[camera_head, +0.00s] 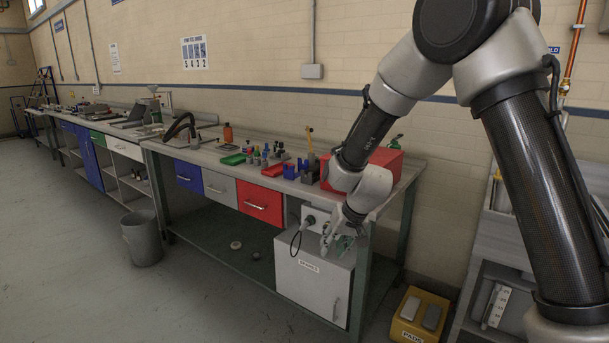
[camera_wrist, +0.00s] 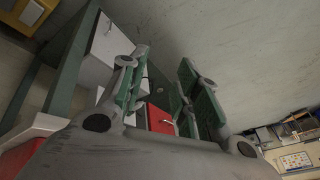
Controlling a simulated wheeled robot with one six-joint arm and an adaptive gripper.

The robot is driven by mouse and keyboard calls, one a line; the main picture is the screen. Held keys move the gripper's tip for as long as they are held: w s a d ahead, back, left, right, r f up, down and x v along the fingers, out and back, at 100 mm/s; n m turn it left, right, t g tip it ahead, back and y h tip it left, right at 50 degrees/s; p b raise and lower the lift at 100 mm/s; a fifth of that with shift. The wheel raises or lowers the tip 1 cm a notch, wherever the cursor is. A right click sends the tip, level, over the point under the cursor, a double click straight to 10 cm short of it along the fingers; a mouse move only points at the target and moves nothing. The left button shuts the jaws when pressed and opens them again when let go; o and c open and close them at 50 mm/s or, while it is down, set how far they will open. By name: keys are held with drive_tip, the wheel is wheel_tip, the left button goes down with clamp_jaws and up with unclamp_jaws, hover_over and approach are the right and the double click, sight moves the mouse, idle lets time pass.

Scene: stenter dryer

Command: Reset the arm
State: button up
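My gripper (camera_head: 338,240) hangs at the front right end of the workbench, in front of the white cabinet and the socket box in the head view. In the wrist view my gripper (camera_wrist: 165,85) shows two green-padded fingers spread apart with nothing between them. My arm reaches in from the right and bends down over the bench end, with the wrist near the red box (camera_head: 382,168). I cannot tell whether the gripper touches the cabinet.
The workbench (camera_head: 225,158) carries bottles, small coloured parts and trays. Below are drawers, including a red one (camera_head: 260,203), and the white cabinet (camera_head: 312,283). A grey bin (camera_head: 142,240) and a yellow pads box (camera_head: 419,317) stand on the floor. The floor at left is clear.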

drive_tip(key=s+d+r+h, duration=0.1)
drive_tip(key=s+d+r, duration=1)
drive_tip(key=s+d, duration=0.3)
drive_tip(key=s+d+r+m+h, duration=0.1)
drive_tip(key=s+d+r+h, duration=0.1)
drive_tip(key=s+d+r, duration=0.9)
drive_tip(key=s+d, duration=0.3)
drive_tip(key=s, duration=0.2)
drive_tip(key=shift+t, duration=0.3)
